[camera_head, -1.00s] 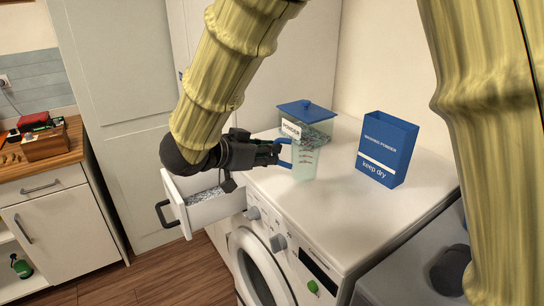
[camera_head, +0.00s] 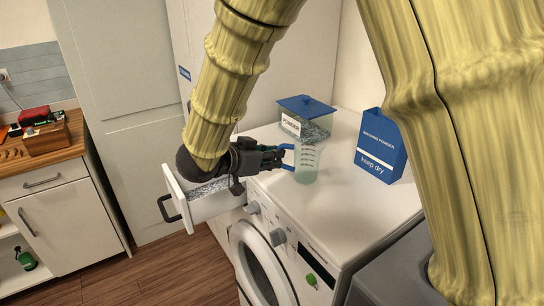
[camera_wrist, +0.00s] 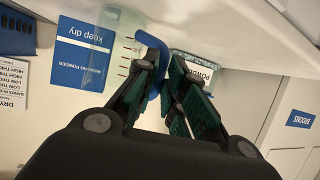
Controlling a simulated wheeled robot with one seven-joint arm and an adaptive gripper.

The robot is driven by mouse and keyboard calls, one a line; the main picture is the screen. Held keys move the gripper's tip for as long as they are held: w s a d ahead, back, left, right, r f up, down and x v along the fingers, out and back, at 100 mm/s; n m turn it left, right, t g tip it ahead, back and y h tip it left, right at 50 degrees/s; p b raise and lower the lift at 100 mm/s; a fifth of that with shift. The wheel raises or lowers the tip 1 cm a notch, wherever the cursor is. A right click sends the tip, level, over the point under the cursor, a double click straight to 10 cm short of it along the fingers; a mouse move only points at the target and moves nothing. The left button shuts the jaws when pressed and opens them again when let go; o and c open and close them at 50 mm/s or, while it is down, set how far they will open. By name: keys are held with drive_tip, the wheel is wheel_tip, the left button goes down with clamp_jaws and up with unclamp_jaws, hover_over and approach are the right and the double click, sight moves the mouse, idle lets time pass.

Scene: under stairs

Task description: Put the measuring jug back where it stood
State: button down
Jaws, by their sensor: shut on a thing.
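The measuring jug (camera_head: 307,164) is clear and greenish, with a blue handle on its left side. It is upright over the front part of the washing machine's white top (camera_head: 350,218); I cannot tell whether its base touches. My gripper (camera_head: 284,156) reaches in from the left and is shut on the blue handle. In the wrist view the jug (camera_wrist: 118,45) is at the upper middle, and my gripper's (camera_wrist: 160,72) green-padded fingers are around the handle. The detergent drawer (camera_head: 205,203) is pulled out and holds grey-white powder, below my gripper.
A clear powder box (camera_head: 306,127) with a blue lid stands behind the jug. A blue washing powder carton (camera_head: 381,147) stands to the right. The top between jug and carton is free. A wooden counter (camera_head: 40,160) is at the left.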

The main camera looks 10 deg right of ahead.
drive_tip(key=shift+f, duration=0.2)
drive_tip(key=c, duration=1.5)
unclamp_jaws()
drive_tip(key=shift+w+a, duration=0.1)
drive_tip(key=shift+a, duration=0.05)
drive_tip(key=shift+r, duration=0.2)
drive_tip(key=b+v, duration=0.3)
drive_tip(key=v, duration=0.9)
